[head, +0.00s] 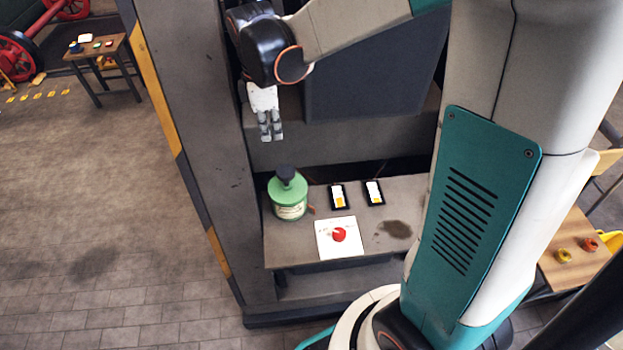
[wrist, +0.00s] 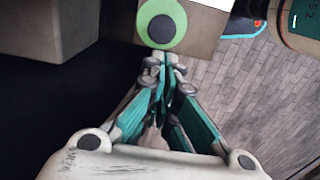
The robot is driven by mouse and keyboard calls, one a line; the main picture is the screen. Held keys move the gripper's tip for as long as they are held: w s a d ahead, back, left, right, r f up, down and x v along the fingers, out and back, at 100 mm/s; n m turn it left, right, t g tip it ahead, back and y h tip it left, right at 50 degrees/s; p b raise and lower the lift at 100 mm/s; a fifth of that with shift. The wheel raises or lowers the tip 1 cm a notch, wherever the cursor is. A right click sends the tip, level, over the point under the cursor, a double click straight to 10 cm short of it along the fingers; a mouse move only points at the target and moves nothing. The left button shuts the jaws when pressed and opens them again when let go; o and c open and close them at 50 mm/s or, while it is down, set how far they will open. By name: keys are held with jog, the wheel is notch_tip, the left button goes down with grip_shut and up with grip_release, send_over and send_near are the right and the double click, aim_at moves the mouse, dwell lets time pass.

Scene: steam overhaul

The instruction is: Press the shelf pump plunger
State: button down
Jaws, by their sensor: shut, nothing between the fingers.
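The green pump bottle (head: 289,200) stands upright on the left of the grey shelf (head: 408,195). Its dark plunger (head: 286,174) sits on top and appears raised. My gripper (head: 271,137) is shut and empty, pointing down above the shelf, a little left of and above the plunger. In the wrist view the dark plunger (wrist: 162,29) shows inside the green ring of the bottle's top (wrist: 161,8), just beyond my closed fingertips (wrist: 163,56). The fingers look apart from it, though the exact gap is hard to judge.
A grey post (head: 208,130) rises left of the shelf. A bulky dark block (head: 370,75) hangs over the shelf's back.

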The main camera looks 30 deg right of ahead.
aim_at(279, 172)
jog(key=shift+r, duration=0.75)
jog(key=shift+f, duration=0.15)
jog(key=f+b, duration=0.1)
jog(key=f, duration=0.3)
jog(key=f+b, duration=0.1)
jog(key=f, duration=0.4)
jog(key=f+b, duration=0.1)
jog(key=f, duration=0.3)
jog(key=shift+d+f, duration=0.25)
jog(key=shift+f, duration=0.1)
notch_tip(279, 172, down, 4)
jog(key=b, duration=0.3)
jog(key=shift+r, duration=0.2)
